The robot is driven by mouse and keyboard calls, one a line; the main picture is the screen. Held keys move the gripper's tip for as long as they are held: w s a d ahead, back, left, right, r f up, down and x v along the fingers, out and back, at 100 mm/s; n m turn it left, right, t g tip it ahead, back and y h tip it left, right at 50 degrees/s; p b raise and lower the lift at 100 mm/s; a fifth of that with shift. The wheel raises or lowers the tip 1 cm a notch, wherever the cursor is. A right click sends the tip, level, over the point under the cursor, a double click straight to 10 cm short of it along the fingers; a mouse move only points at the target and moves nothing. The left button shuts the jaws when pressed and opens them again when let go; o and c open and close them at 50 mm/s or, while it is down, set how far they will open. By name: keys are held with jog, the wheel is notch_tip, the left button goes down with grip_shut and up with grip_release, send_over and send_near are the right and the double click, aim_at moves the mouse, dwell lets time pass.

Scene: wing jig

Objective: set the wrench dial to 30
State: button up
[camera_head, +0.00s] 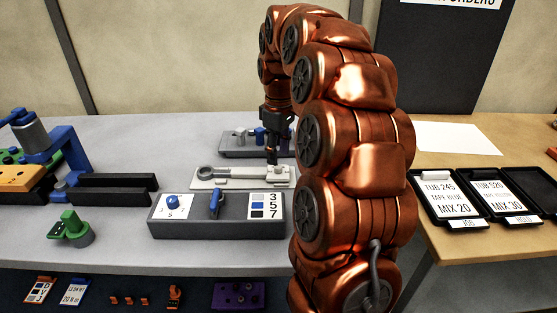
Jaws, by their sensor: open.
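A grey wrench (206,173) with a ring end lies on a pale plate (222,185) in the middle of the grey table. Its right part runs toward my gripper, and I cannot make out a dial or any setting on it. My gripper (272,158) points down over the right part of the wrench and plate. It is open, and its fingers look very small here. I cannot tell whether they touch anything.
In front stands a dark box (190,228) with a blue knob (172,202), a blue lever (215,203) and a 3-5-7 card (266,205). Behind is a grey block (232,149) with knobs. A green part (70,225) and black rails (110,190) stand left; labelled trays (437,207) lie right.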

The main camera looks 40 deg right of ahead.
aim_at(279, 166)
notch_tip(279, 166, up, 8)
dwell(0.5)
jog(key=shift+r, duration=0.1)
dwell(0.8)
